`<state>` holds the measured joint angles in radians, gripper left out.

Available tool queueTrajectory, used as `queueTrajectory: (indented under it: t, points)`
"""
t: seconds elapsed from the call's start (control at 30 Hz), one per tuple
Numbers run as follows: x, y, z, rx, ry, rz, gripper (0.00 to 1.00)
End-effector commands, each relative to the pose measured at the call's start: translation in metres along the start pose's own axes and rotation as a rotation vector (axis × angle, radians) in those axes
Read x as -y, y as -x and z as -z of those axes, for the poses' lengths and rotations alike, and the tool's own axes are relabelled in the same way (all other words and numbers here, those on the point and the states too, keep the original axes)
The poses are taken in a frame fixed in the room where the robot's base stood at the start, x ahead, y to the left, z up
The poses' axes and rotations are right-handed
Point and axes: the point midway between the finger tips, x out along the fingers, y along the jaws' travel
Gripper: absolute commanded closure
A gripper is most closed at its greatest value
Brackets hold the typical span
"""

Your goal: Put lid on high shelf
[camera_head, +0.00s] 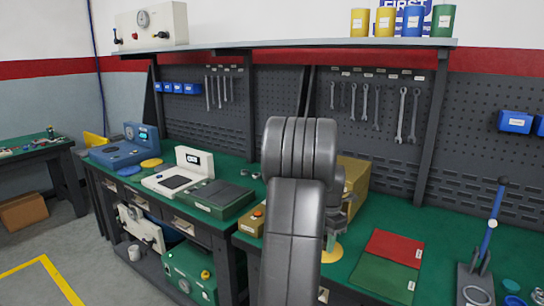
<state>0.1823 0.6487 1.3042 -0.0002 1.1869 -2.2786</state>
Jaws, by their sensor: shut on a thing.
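The high shelf (300,46) runs along the top of the pegboard wall. My gripper (330,243) is low over the green bench, partly hidden behind my grey arm. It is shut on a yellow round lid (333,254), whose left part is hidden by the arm.
A white gauge box (152,25) stands on the shelf's left end, with yellow, blue and green cans (412,22) at its right; its middle is clear. A yellow-brown box (353,175) is behind my arm. Red and green mats (388,263) and a blue-handled press (488,235) are at the right.

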Motion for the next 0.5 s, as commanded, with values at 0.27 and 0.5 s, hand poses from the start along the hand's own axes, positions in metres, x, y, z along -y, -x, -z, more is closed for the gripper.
queueTrajectory:
  t: [0.27, 0.5]
  points:
    - [-0.008, -0.018, 0.01, -0.001, -0.153, 0.002, 1.0]
    - [-0.018, -0.041, 0.026, -0.002, -0.364, 0.003, 1.0]
